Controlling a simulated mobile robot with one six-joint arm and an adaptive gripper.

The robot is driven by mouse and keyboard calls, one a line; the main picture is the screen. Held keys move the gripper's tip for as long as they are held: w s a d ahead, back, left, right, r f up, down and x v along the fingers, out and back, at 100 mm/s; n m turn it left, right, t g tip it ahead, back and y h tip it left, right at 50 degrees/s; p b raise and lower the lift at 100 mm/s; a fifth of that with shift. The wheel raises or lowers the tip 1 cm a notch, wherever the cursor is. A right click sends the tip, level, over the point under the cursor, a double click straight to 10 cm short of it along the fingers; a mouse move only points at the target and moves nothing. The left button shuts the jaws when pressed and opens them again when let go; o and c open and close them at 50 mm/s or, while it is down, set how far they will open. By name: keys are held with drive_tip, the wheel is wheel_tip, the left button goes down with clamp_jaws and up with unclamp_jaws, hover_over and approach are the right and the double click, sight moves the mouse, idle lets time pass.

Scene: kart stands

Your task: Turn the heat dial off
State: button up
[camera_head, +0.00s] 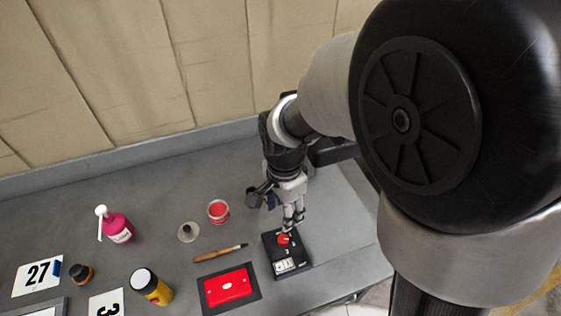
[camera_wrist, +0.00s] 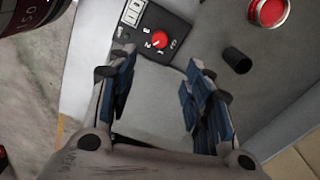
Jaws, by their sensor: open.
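The heat dial is a red knob (camera_head: 284,239) on a black control box (camera_head: 294,267) at the right end of the grey bench. In the wrist view the red knob (camera_wrist: 159,40) sits on the black face among small white marks; I cannot read its setting for certain. My gripper (camera_head: 291,222) points down just above the knob. In the wrist view my gripper (camera_wrist: 160,72) is open and empty, its blue-padded fingers well apart. The knob shows between and beyond the fingertips; I cannot tell whether either finger touches the box.
A red panel (camera_head: 230,288) on a dark mat lies left of the box. A wall rises behind.

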sight(283, 238)
wheel_tip(283, 238, down, 15)
drive_tip(key=b, duration=0.4)
drive_tip(key=shift+c, duration=0.2)
drive_tip(key=c, duration=1)
drive_tip(key=shift+c, duration=0.2)
